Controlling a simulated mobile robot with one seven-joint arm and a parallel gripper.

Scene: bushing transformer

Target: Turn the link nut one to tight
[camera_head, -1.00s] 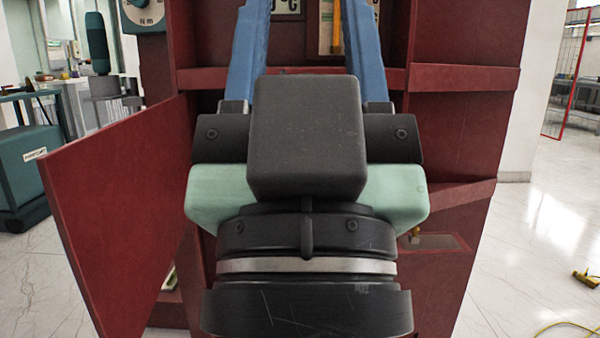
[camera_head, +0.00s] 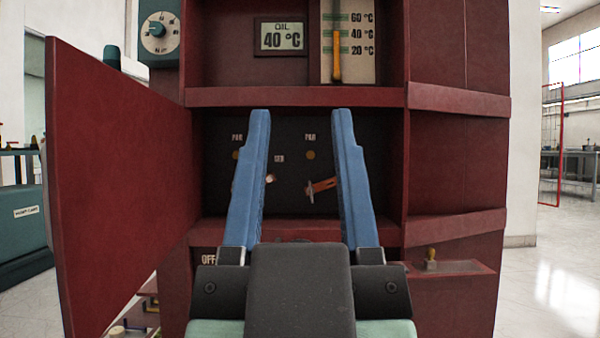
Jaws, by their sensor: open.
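My gripper (camera_head: 301,115) is open and empty, its two blue fingers pointing up in front of the dark panel (camera_head: 290,142) inside the red cabinet. Between the fingers, a copper-coloured link (camera_head: 323,185) lies slightly tilted on the panel, with a small greyish upright part (camera_head: 309,192) at its left end. Another small metal piece (camera_head: 270,178) shows just right of the left finger, which partly hides that area. I cannot tell which piece is link nut one, nor how tight it is. Brass-coloured round studs (camera_head: 311,155) sit under the panel labels.
A red door (camera_head: 120,180) stands open at the left. Red shelf edges (camera_head: 300,97) run above and below the panel. Above are an oil display (camera_head: 281,36) reading 40 °C and a thermometer (camera_head: 337,40). A small ledge (camera_head: 455,267) with a brass knob juts out at right.

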